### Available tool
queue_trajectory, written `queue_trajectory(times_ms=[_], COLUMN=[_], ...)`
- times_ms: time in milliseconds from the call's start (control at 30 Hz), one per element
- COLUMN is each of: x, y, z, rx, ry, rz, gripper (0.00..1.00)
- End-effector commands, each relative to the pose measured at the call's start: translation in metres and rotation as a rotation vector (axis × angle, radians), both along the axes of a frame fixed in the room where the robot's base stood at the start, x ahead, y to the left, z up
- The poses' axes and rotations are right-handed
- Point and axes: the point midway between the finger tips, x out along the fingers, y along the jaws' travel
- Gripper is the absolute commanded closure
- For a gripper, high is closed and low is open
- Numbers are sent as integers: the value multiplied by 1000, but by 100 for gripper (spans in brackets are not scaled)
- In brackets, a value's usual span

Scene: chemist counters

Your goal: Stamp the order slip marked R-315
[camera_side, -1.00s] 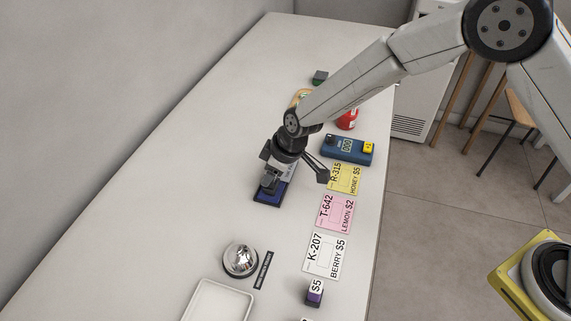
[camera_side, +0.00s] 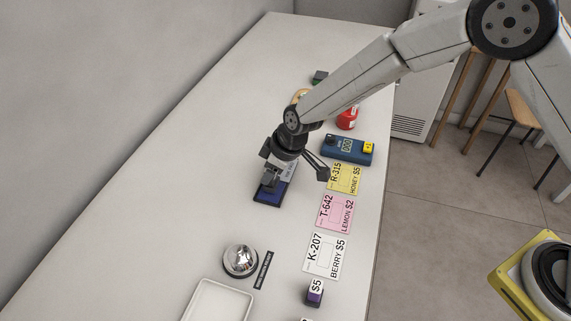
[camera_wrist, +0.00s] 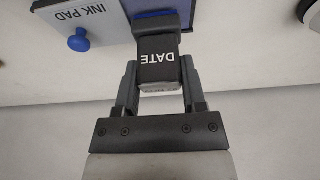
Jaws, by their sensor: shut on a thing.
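The yellow order slip R-315 (camera_side: 345,179), reading HONEY $5, lies flat right of my gripper (camera_side: 270,178) in the side view. My gripper is shut on a dark stamp marked DATE (camera_wrist: 157,60), one finger on each side of it in the wrist view. The stamp is over or at the blue ink pad (camera_side: 268,197); whether it touches the pad is hard to tell. The ink pad's label and blue knob (camera_wrist: 78,40) show at upper left in the wrist view. The slip is not visible in the wrist view.
A pink slip T-642 (camera_side: 335,213) and a white slip K-207 (camera_side: 325,257) lie nearer. A blue device with a display (camera_side: 347,147) and a red object (camera_side: 347,120) stand beyond.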

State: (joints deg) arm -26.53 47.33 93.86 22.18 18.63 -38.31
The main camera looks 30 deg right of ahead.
Motion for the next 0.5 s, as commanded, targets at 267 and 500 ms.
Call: queue_trajectory(times_ms=[267, 500], x=[0, 0], y=[0, 0], z=[17, 31], rx=[1, 1], ry=[-2, -3], rz=[0, 0], gripper=[85, 85])
